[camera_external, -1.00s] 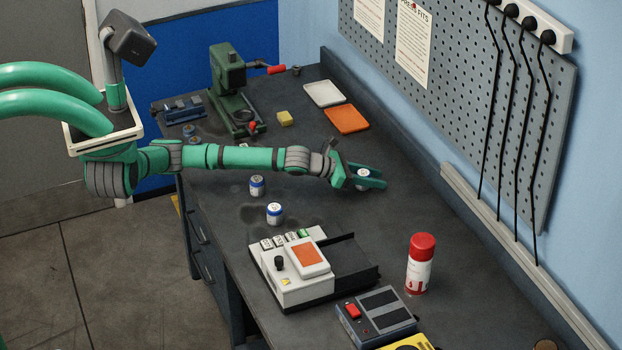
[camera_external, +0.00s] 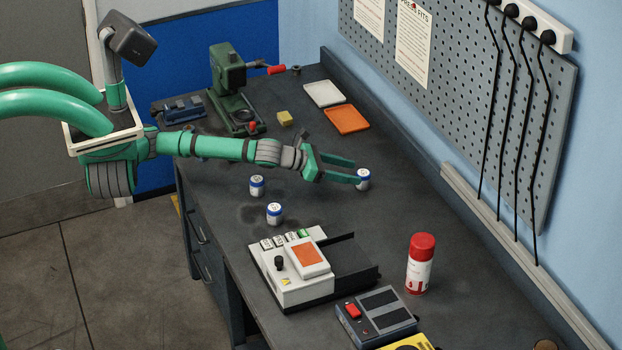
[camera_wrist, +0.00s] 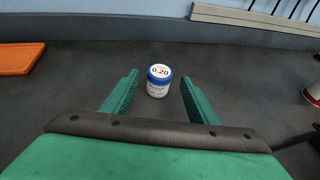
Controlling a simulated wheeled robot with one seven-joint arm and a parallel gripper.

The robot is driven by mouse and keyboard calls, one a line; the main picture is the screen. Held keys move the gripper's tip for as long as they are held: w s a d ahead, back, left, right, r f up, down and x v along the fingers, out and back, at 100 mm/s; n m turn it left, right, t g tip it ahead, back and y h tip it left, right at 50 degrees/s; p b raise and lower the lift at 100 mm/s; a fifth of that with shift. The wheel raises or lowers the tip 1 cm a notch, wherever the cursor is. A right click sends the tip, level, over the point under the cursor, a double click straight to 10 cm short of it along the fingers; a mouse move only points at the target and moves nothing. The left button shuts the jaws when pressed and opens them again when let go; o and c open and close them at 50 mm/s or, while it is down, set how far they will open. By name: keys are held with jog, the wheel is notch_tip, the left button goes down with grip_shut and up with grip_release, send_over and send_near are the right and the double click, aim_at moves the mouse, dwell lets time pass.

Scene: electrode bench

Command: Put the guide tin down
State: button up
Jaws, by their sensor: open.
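Two similar blue-and-white tins stand nearer the bench's left edge, one (camera_external: 257,186) behind the other (camera_external: 274,213). Their labels are too small to read.
A white device with an orange panel (camera_external: 307,256) stands in front, beside a red-capped can (camera_external: 421,264) and a grey box (camera_external: 376,317). Behind are an orange tray (camera_external: 347,119), a white tray (camera_external: 324,93), a yellow block (camera_external: 285,118) and a green press (camera_external: 230,85).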

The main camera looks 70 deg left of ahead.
jog(key=shift+v, duration=1.6)
